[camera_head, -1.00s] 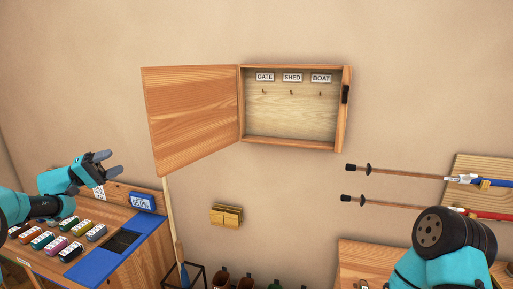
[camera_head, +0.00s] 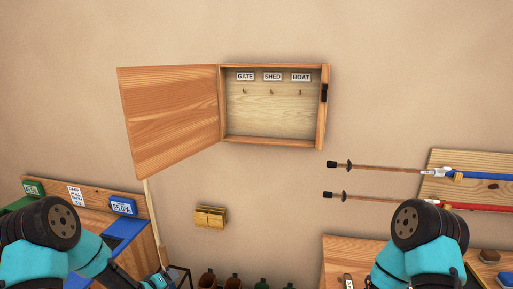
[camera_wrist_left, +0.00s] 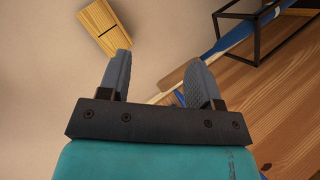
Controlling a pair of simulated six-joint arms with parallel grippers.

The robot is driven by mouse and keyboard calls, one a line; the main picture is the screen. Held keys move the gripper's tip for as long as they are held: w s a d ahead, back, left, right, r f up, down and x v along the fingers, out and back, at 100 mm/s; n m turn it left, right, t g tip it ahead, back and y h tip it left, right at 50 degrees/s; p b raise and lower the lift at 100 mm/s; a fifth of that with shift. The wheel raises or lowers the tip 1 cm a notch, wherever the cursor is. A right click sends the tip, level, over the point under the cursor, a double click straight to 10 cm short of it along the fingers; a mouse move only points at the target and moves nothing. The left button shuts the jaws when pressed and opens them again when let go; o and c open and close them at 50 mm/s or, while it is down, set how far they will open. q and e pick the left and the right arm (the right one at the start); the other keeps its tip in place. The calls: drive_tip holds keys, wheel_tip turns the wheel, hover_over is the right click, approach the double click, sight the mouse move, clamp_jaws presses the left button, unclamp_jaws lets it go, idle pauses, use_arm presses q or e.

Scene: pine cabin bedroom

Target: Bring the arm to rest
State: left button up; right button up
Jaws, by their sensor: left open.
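My left gripper (camera_wrist_left: 158,82) is open in the left wrist view, with nothing between its two grey fingers. In the head view the left arm is folded at the lower left, and only part of its gripper end (camera_head: 158,279) shows at the bottom edge, beside the wooden desk (camera_head: 137,262). My right arm (camera_head: 430,232) stands at the lower right in the head view. Its gripper is out of view.
The key cabinet (camera_head: 272,141) hangs open on the wall, its hooks bare under the GATE, SHED and BOAT labels. A small wooden wall block (camera_head: 210,216) also shows in the wrist view (camera_wrist_left: 103,24). A black wire stand (camera_wrist_left: 258,45) holds a blue-and-wood paddle (camera_wrist_left: 232,38).

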use_arm(q)
drive_tip(key=s+d+f+m+g, duration=0.1)
drive_tip(key=s+d+f+g, duration=0.2)
drive_tip(key=s, duration=0.6)
drive_tip(key=s+d+f+m+g, duration=0.2)
drive_tip(key=s+d+f+g, duration=0.1)
drive_tip(key=s, duration=0.6)
drive_tip(key=s+d+f+m+g, duration=0.2)
drive_tip(key=s+d+f+g, duration=0.1)
drive_tip(key=s, duration=0.6)
wheel_tip(320, 180, down, 2)
drive_tip(key=shift+s+d+f+g+y, duration=0.2)
drive_tip(key=shift+s+d+g+y, duration=0.15)
drive_tip(key=shift+g, duration=0.25)
